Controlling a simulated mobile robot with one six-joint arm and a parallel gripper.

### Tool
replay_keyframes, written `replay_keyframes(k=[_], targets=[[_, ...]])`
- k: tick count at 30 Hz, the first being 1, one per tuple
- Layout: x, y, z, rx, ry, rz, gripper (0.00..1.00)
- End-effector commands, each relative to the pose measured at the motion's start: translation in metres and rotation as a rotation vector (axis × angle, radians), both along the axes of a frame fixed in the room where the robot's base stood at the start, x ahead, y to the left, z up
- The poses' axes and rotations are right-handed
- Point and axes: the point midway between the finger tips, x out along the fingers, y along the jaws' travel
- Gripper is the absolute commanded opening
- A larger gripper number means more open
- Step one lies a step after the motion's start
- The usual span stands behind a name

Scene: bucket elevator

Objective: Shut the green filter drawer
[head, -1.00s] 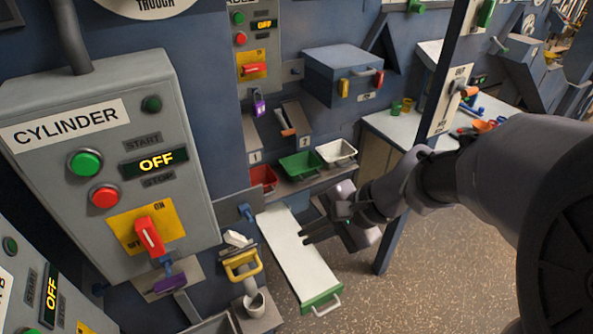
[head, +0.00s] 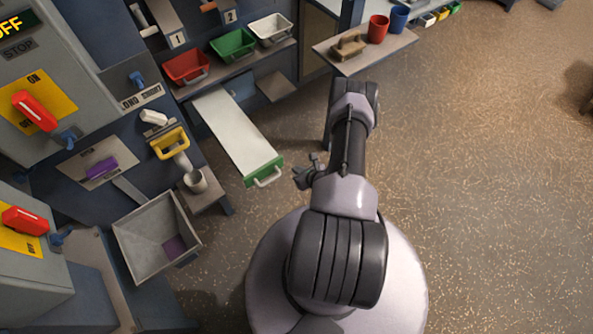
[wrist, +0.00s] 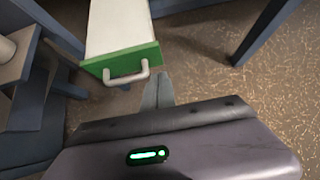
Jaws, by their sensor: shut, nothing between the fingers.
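The green filter drawer (head: 262,170) is pulled well out from the blue machine. It has a long white top, a green front panel and a pale handle. In the wrist view its green front (wrist: 121,62) and handle (wrist: 127,77) show at the upper left. My gripper (head: 300,176) is just right of the drawer front in the head view, apart from it. In the wrist view my shut fingers (wrist: 158,92) hold nothing and point toward the floor just in front of and right of the handle.
Red (head: 186,67), green (head: 233,43) and white (head: 270,28) bins sit on a shelf behind the drawer. A grey open bin (head: 140,222) and a small cup (head: 196,181) stand to the left. A blue leg (wrist: 268,30) is at the wrist view's upper right.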

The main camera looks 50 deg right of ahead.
Motion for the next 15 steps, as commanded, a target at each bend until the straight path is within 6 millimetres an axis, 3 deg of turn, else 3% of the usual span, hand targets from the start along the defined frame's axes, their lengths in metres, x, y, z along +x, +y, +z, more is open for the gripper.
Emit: replay_keyframes(k=[1,7,15], targets=[[0.008,-0.001,-0.012,-0.003,0.0,0.006,0.0],[0.039,-0.008,-0.041,-0.002,-0.001,0.004,0.0],[0.072,-0.017,-0.035,0.0,-0.001,0.004,0.0]])
